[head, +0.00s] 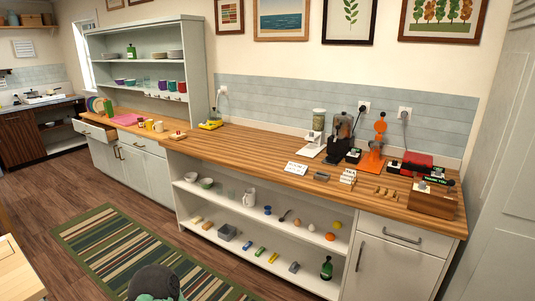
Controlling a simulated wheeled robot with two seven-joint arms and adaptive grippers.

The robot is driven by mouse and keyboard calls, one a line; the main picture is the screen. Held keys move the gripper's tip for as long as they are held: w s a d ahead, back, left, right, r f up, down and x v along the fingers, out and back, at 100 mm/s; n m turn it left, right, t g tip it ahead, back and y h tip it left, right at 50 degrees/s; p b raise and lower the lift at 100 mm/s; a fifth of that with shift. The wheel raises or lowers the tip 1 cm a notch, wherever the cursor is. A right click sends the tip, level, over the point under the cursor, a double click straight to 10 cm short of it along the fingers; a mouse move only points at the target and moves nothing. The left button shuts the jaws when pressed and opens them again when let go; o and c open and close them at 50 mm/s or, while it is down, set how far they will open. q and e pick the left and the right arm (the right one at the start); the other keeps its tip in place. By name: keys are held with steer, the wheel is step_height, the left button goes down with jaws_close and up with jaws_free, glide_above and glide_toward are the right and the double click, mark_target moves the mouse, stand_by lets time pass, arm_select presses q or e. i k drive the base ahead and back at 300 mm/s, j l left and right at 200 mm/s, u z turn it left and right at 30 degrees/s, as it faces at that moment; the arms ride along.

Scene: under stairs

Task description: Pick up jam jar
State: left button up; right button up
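I cannot single out the jam jar for certain at this size. Small jar-like things stand on the wooden counter (250,146) near its left part: a yellow one (149,124) and a paler yellow one (158,127). A small dark blue-topped thing (267,210) stands on the upper open shelf below the counter. Neither of my grippers shows in the head view, so nothing is seen held.
Kitchen devices, including an orange one (372,155), crowd the counter's right end. Its middle is mostly clear. An open drawer (97,131) juts out at the left. A green bottle (327,268) stands on the lower shelf. A striped rug (130,250) lies in front.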

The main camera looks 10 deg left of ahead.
mark_target(139, 122)
steer(key=i+j+u, duration=0.3)
steer(key=i+u, duration=0.15)
steer(key=i, duration=0.3)
steer(key=i+u, duration=0.5)
steer(key=i, duration=0.25)
steer(key=i+l+u, duration=0.25)
steer(key=i+u, duration=0.2)
steer(key=i, duration=0.35)
steer(key=i+j+u, duration=0.15)
steer(key=i+u, duration=0.15)
steer(key=i, duration=0.35)
steer(key=i+u, duration=0.25)
steer(key=i, duration=0.4)
steer(key=i+l+u, duration=0.3)
steer(key=i, duration=1.35)
steer(key=i+j, duration=0.1)
steer(key=i, duration=0.85)
